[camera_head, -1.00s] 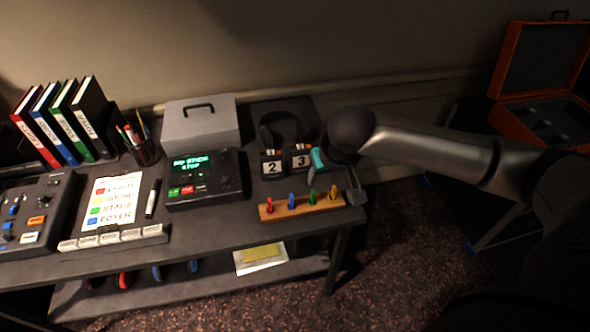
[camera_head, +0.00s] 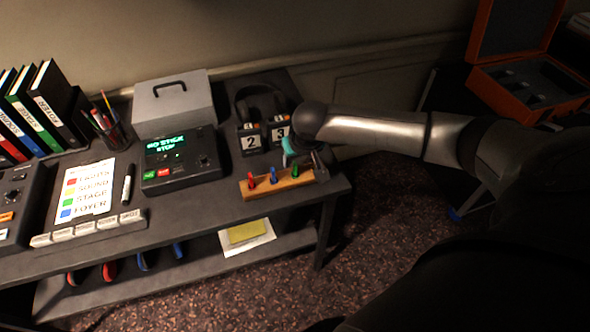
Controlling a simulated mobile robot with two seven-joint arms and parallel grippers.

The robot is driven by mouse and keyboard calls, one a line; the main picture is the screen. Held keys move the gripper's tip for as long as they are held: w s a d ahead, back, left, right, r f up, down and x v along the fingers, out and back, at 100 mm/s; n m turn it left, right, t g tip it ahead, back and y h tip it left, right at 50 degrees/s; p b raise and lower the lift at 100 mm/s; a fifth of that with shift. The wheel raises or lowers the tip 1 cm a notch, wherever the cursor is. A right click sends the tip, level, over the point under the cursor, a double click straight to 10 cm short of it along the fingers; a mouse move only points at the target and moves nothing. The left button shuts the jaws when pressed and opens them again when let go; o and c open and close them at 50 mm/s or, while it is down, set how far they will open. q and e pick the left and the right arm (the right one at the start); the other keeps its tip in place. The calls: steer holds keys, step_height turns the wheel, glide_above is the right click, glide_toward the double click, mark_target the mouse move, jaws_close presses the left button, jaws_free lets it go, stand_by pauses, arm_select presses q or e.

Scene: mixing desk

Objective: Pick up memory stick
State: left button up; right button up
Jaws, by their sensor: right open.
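Small upright coloured sticks stand in a row in a wooden block (camera_head: 280,188) near the table's right end. I see a red stick (camera_head: 251,181), a blue stick (camera_head: 274,176) and a green stick (camera_head: 295,171). The right end of the row is covered by my right gripper (camera_head: 304,160), and no yellow stick can be made out there. The gripper is open, with one teal fingertip and one grey finger, close over the block's right end. Contact with a stick cannot be made out. My left gripper is out of view.
The table (camera_head: 205,215) also carries a recorder (camera_head: 180,160) reading "NO STICK", a grey box (camera_head: 172,105), headphones (camera_head: 262,103) and number tags (camera_head: 250,142). A pen cup (camera_head: 113,135) stands left. An open orange case (camera_head: 525,95) lies right.

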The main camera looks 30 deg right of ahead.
mark_target(295, 164)
steer(key=shift+b+x, duration=0.35)
steer(key=shift+x, duration=1.25)
jaws_close()
